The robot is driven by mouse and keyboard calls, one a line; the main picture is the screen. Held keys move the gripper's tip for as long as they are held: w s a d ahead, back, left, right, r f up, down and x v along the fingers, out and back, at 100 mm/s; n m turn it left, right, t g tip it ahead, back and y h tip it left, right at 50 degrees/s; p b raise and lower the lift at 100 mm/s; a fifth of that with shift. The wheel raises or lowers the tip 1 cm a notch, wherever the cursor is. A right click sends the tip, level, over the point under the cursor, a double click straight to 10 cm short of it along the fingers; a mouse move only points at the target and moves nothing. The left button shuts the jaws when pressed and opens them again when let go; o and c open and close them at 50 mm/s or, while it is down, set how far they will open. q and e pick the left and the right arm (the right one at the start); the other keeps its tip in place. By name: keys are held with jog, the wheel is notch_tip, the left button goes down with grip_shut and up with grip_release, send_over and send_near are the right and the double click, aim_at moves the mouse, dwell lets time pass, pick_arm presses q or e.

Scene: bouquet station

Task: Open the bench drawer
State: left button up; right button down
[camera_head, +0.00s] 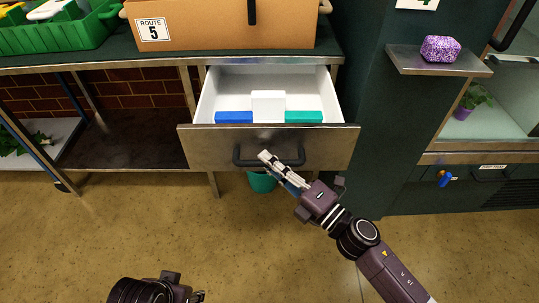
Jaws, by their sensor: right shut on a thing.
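The bench drawer (337,138) stands pulled out from under the bench top, with a metal front and a white inside. Its dark bar handle (243,161) is on the front. Inside the drawer lie a blue block (234,117), a white block (268,105) and a teal block (304,117). My left arm shows only in part at the bottom edge; its fingertips are not clear.
A cardboard box (222,32) marked Route 5 and a green crate (62,36) stand on the bench. A teal bucket (262,182) is on the floor below the drawer. A shelf (410,62) with a purple speckled block (440,48) is at right. The floor in front is clear.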

pick_arm(q)
jog(key=shift+s+f, duration=0.3)
pick_arm(e)
jog(key=shift+s, duration=0.65)
jog(key=c, duration=1.9)
grip_release()
jog(key=shift+c, duration=0.2)
pick_arm(q)
jog(key=shift+d+r, duration=0.1)
pick_arm(e)
jog(key=v, duration=1.2)
